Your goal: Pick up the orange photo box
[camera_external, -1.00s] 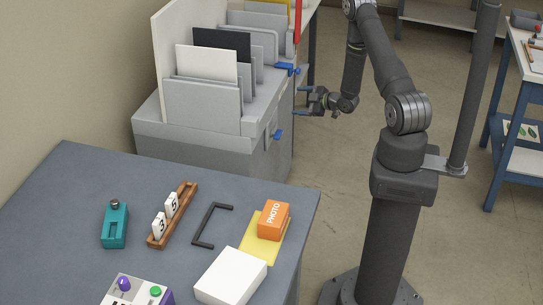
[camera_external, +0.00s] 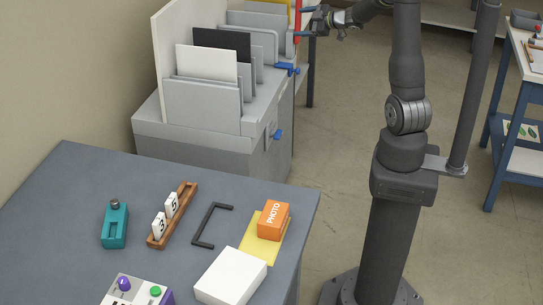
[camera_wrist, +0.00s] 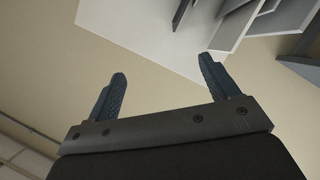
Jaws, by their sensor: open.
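The orange photo box (camera_external: 274,220) rests on a yellow sheet (camera_external: 256,246) near the right edge of the dark grey table. White lettering reading PHOTO shows on its side. My gripper (camera_external: 301,26) is far from it, raised at the top of the outside view by the grey sorter unit. In the wrist view my gripper (camera_wrist: 160,85) has its two fingers wide apart with nothing between them. The photo box does not show in the wrist view.
On the table (camera_external: 80,195) stand a white box (camera_external: 231,277), a black handle-like bracket (camera_external: 205,226), a wooden number holder (camera_external: 158,240), a teal device (camera_external: 115,226) and a button panel (camera_external: 137,292). The grey sorter (camera_external: 200,135) with upright panels stands behind.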

